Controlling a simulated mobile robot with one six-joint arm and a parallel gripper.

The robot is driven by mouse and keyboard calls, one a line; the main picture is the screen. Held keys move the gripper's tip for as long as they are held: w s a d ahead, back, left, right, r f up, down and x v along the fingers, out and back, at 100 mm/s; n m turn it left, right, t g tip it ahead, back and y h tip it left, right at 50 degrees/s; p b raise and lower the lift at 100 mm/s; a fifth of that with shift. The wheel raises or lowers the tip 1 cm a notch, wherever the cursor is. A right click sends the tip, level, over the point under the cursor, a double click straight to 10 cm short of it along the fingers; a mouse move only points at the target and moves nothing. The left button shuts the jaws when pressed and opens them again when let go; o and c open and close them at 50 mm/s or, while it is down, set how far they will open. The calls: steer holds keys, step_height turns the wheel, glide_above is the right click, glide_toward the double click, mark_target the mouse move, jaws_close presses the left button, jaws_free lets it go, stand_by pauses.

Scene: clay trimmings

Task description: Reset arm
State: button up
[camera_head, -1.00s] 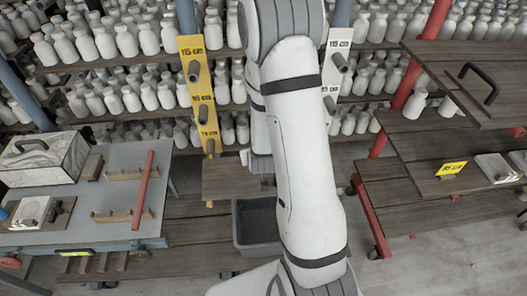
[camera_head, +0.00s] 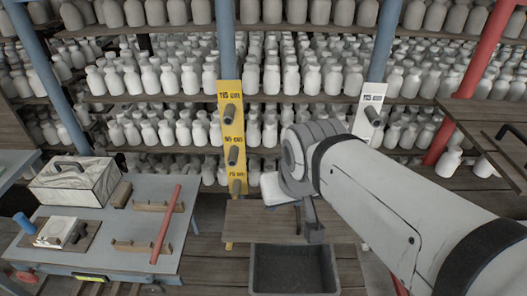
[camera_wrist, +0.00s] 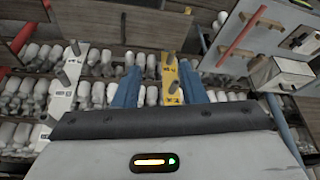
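My gripper (camera_wrist: 158,66) shows in the wrist view as two blue fingers standing apart, with nothing between them. Beyond the gap are the yellow board and rows of bottles. In the head view my arm reaches in from the lower right, and its wrist end is in front of the shelves, right of the yellow board (camera_head: 232,140) and above a dark bin (camera_head: 293,288). The fingers cannot be made out clearly in the head view.
Shelves of white bottles (camera_head: 290,80) fill the back. A white board (camera_head: 366,120) with a peg hangs right of the yellow one. A grey table (camera_head: 110,235) at left bears a marbled box (camera_head: 75,183), wooden racks and a red bar (camera_head: 166,225). Wooden shelving is at right.

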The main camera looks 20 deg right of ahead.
steer(key=shift+s+d+r, duration=0.2)
steer(key=shift+s+r, duration=0.05)
steer(key=shift+s, duration=0.35)
steer(key=shift+f, duration=0.1)
step_height(320, 180, down, 9)
steer(key=g+b, duration=0.1)
steer(key=b, duration=0.6)
steer(key=shift+w+f, duration=0.15)
steer(key=shift+w, duration=0.2)
